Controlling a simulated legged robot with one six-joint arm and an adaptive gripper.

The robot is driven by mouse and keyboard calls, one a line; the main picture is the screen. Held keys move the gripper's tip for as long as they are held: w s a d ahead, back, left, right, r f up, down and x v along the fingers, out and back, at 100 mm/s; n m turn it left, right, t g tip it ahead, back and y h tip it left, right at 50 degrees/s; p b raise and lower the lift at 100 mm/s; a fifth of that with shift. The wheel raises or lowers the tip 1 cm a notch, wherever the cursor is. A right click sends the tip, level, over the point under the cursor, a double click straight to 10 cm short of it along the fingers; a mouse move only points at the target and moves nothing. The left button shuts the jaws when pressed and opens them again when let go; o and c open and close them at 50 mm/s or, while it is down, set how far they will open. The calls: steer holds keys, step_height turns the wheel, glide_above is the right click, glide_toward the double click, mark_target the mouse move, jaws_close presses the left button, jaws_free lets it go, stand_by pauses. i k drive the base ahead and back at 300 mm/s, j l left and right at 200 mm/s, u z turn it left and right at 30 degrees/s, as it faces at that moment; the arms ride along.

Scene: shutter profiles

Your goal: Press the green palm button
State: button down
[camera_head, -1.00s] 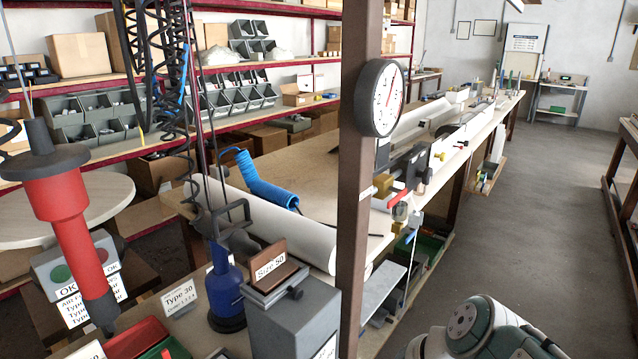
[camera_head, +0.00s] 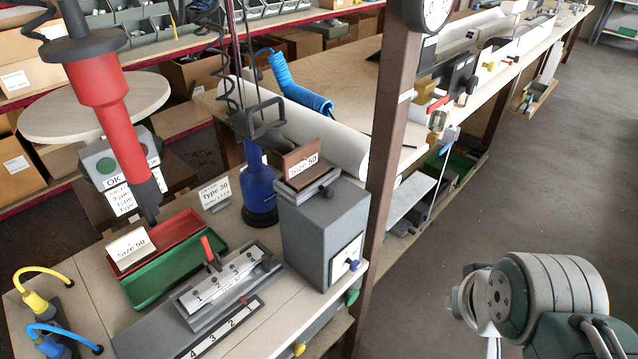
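A grey button box (camera_head: 121,156) stands at the left, behind the red hanging tool. Its round green button (camera_head: 107,165) faces me above a label reading "OK". The red tool partly covers the box, and its second button is mostly hidden. A smaller green knob (camera_head: 352,297) is on the front edge of the workbench, below the grey block. Grey, white and green links of my arm show at the lower right, over the floor and well away from the button box. My gripper is not in view.
The red hanging tool (camera_head: 103,90) stands in front of the button box. The floor (camera_head: 440,260) at right is clear.

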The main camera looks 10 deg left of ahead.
mark_target(350, 296)
steer(key=k+j+u, duration=0.35)
steer(key=k, duration=0.3)
steer(key=k+j+u, duration=0.4)
steer(key=k+j, duration=0.15)
steer(key=j, duration=0.15)
